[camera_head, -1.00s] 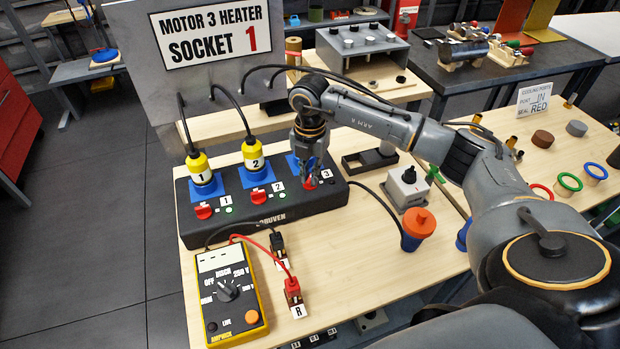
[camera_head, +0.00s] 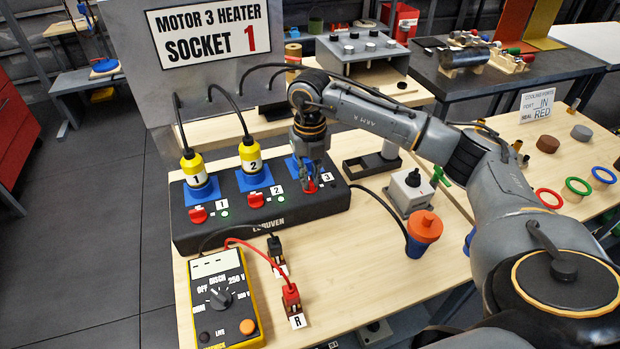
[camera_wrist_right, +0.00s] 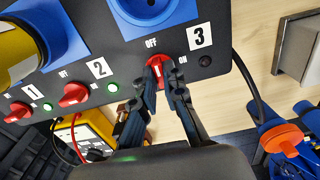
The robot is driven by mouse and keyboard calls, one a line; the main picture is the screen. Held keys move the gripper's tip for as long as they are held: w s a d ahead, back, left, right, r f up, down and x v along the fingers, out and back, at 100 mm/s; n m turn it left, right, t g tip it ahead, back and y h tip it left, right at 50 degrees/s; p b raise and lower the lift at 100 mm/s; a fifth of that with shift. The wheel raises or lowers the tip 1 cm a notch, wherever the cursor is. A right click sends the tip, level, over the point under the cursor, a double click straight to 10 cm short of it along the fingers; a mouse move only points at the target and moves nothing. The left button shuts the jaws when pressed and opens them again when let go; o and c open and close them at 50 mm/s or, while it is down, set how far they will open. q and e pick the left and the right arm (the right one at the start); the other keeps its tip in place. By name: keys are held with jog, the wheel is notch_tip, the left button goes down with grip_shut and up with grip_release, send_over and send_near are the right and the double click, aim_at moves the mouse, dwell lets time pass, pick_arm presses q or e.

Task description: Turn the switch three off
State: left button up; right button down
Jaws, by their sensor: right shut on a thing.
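Switch three is a red knob (camera_wrist_right: 160,72) on the black socket strip (camera_head: 295,208), beside the "3" label (camera_wrist_right: 200,37). OFF is printed above it and ON to its right in the right wrist view. My right gripper (camera_wrist_right: 163,80) is shut on this knob, one finger on each side; in the head view the gripper (camera_head: 309,186) partly hides it. The small lamp (camera_wrist_right: 205,61) beside switch three looks dark. The fingers cover much of the knob, so I cannot tell its exact angle. My left gripper is out of view.
Switch one (camera_head: 198,215) and switch two (camera_head: 256,200) are red knobs with green lamps lit beside them. Yellow plugs "1" (camera_head: 194,170) and "2" (camera_head: 250,157) stand in their sockets. A yellow meter (camera_head: 225,305) and an orange-blue plug (camera_head: 424,228) are nearby.

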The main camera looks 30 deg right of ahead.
aim_at(310, 180)
jog(key=shift+r, duration=0.1)
dwell(0.4)
jog(key=c, duration=1.4)
grip_release()
notch_tip(310, 180, up, 12)
